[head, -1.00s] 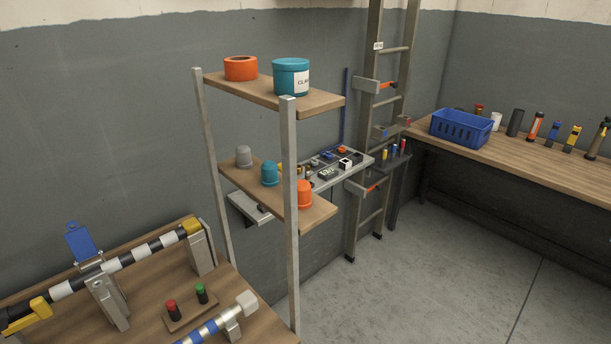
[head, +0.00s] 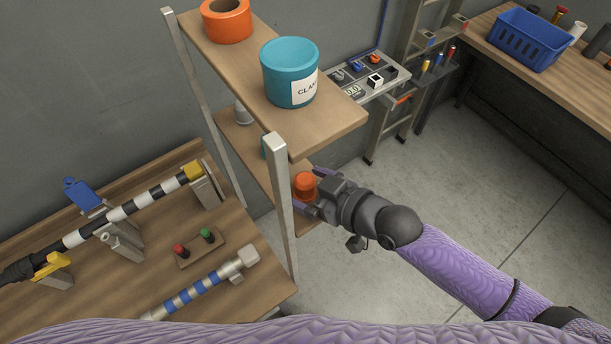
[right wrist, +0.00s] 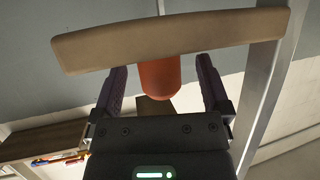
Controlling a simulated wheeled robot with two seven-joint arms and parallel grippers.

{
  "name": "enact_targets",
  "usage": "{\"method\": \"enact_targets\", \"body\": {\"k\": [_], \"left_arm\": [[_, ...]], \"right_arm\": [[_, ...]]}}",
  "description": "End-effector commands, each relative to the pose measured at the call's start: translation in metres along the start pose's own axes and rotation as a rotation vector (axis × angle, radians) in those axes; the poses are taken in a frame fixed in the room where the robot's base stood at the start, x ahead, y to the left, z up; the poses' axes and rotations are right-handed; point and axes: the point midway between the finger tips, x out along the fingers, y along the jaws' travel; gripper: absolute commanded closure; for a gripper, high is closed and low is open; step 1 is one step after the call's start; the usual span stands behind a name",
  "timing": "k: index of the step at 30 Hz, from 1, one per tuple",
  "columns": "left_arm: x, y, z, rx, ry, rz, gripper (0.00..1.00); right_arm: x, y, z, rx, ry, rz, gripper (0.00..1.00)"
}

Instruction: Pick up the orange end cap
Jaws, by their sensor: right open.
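The orange end cap (head: 304,183) stands on the lower shelf near its right end, partly behind my gripper in the head view. My right gripper (head: 313,191) comes from the right, open, with its purple fingers at either side of the cap. In the right wrist view, the orange end cap (right wrist: 160,78) shows its rounded end between the two spread fingers (right wrist: 161,70). A gap shows between the cap and each finger. My left gripper is not in view.
A grey shelf post (head: 280,205) stands just left of the cap. The upper shelf (head: 335,115) overhangs it, bearing a teal tub (head: 290,72) and an orange ring-shaped container (head: 227,20).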

Motion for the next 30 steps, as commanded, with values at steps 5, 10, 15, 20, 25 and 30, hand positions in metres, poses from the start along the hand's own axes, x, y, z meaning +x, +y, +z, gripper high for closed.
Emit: {"method": "enact_targets", "body": {"k": [5,10,15,20,25,30], "left_arm": [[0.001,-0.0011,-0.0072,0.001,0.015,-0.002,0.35],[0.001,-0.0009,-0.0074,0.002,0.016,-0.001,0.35],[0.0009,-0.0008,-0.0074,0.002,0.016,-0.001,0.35],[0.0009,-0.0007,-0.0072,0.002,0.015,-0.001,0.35],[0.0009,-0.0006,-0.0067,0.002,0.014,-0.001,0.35],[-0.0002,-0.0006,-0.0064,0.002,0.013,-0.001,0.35]], "right_arm": [[0.0145,0.0002,0.0011,-0.001,-0.001,0.0,0.04],[0.0141,0.0003,0.0013,-0.001,-0.001,0.0,0.1],[0.0139,0.0003,0.0012,0.0,-0.001,0.001,0.46],[0.0138,0.0004,0.0013,0.0,-0.001,0.001,0.8],[0.0137,0.0004,0.0012,0.0,-0.001,0.001,1.0],[0.0124,0.0003,-0.0024,0.0,0.0,0.0,1.0]]}}
